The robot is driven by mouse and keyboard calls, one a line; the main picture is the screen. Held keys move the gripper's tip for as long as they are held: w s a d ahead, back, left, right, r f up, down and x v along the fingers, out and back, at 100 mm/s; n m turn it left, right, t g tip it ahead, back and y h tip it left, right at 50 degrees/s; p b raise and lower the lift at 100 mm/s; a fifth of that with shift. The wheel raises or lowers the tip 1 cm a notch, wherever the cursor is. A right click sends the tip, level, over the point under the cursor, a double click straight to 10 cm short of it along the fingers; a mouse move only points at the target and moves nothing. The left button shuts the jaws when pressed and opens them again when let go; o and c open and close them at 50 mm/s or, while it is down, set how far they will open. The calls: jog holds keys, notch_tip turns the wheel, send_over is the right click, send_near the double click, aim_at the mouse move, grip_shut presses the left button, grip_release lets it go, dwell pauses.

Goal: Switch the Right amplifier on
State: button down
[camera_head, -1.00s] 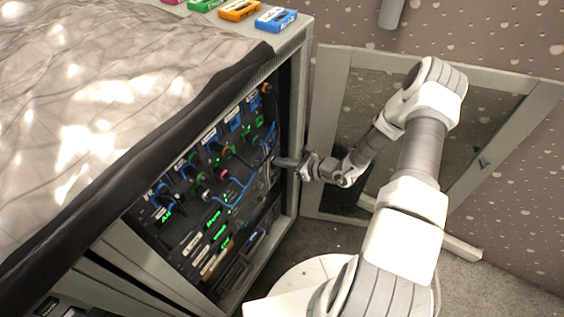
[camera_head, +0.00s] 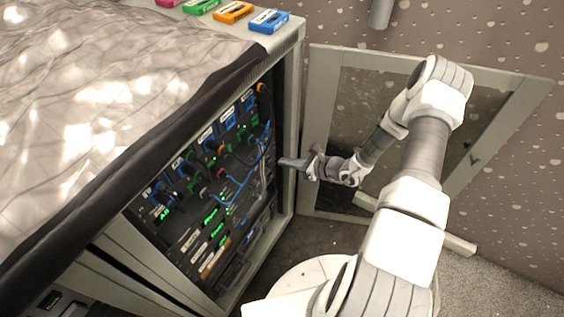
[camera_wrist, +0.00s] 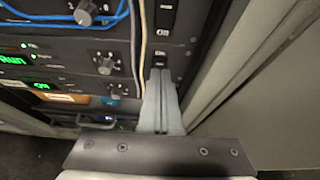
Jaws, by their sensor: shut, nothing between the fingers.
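The rack of audio units (camera_head: 226,205) stands in the open cabinet. In the wrist view a green-lit display (camera_wrist: 12,60), cut by the left edge, appears to read RIGHT. A smaller green display (camera_wrist: 41,85) sits below it. A small dark switch (camera_wrist: 161,57) lies just beyond my fingertips on the unit's right end; its position is too small to tell. My gripper (camera_head: 283,162) is shut and empty at the rack's right side, inside the front opening. It also shows in the wrist view (camera_wrist: 160,74), pointing at the panel; contact cannot be told.
The cabinet's right frame post (camera_head: 289,130) is close beside my gripper. The glass door (camera_head: 480,140) stands open behind my arm. Blue cables (camera_wrist: 70,18) and a pale cable (camera_wrist: 142,45) hang near the fingers. Knobs (camera_wrist: 86,12) are to the left.

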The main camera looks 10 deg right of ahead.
jog(key=r+p+v, duration=0.2)
jog(key=v, duration=0.8)
jog(key=shift+w+a, duration=0.3)
jog(key=shift+w, duration=0.05)
jog(key=s+a+r+n+g, duration=0.2)
jog(key=a+r+n+g, duration=0.15)
jog(key=r+n, duration=0.5)
jog(key=s+a+r+n+g, duration=0.2)
jog(key=a+r+n+g, duration=0.3)
jog(key=r, duration=0.6)
jog(key=s+r+n+t+h, duration=0.5)
jog(key=s+r+n+h, duration=0.4)
jog(key=s+r+n, duration=0.6)
notch_tip(320, 180, up, 17)
jog(key=s+m+p, duration=0.1)
jog(key=p, duration=1.4)
jog(key=shift+s+d+r, duration=0.25)
jog(key=shift+s+d, duration=0.05)
jog(key=shift+d, duration=0.05)
jog(key=shift+m, duration=0.25)
